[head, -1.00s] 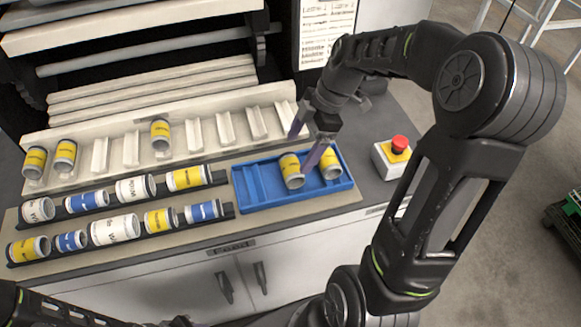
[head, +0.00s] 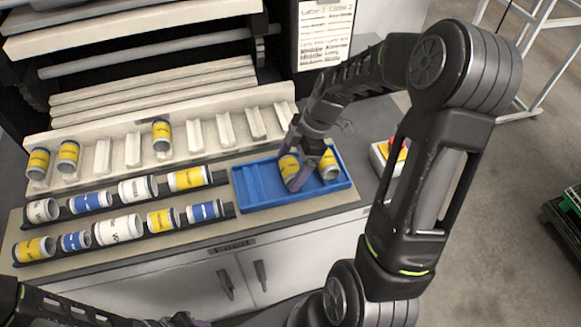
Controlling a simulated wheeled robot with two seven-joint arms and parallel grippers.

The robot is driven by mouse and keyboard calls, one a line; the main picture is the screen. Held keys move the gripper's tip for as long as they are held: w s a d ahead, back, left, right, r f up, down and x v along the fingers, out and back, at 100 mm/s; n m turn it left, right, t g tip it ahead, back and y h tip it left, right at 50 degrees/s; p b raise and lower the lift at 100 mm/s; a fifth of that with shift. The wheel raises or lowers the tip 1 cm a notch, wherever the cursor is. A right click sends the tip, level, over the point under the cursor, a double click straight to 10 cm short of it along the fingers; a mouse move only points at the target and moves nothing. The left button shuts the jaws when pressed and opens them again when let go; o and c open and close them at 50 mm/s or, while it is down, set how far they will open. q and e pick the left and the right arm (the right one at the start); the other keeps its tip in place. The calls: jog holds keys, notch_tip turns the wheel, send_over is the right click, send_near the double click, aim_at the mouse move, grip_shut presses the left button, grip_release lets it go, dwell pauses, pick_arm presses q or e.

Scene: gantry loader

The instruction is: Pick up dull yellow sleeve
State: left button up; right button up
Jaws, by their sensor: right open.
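Two dull yellow sleeves sit in the blue tray (head: 262,206). The left one (head: 288,166) stands between or right beside the fingers of my right gripper (head: 292,168), which partly hide it. The other sleeve (head: 328,166) is just to its right. My right gripper is open and reaches down into the tray from above. Whether its fingers touch the sleeve cannot be told. My left arm (head: 60,312) shows only at the bottom left corner; no left fingers can be made out.
Several yellow, white and blue sleeves lie in two dark racks (head: 130,232) at left. A pale slotted rail (head: 205,152) behind holds a few yellow ones. A red stop button (head: 396,146) is right of the tray, partly behind my arm.

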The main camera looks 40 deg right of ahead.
aim_at(290, 164)
dwell(0.5)
jog(key=c, duration=1.6)
jog(key=shift+r, duration=0.2)
notch_tip(290, 164, up, 9)
jog(key=shift+b, duration=0.95)
jog(key=shift+r, duration=0.4)
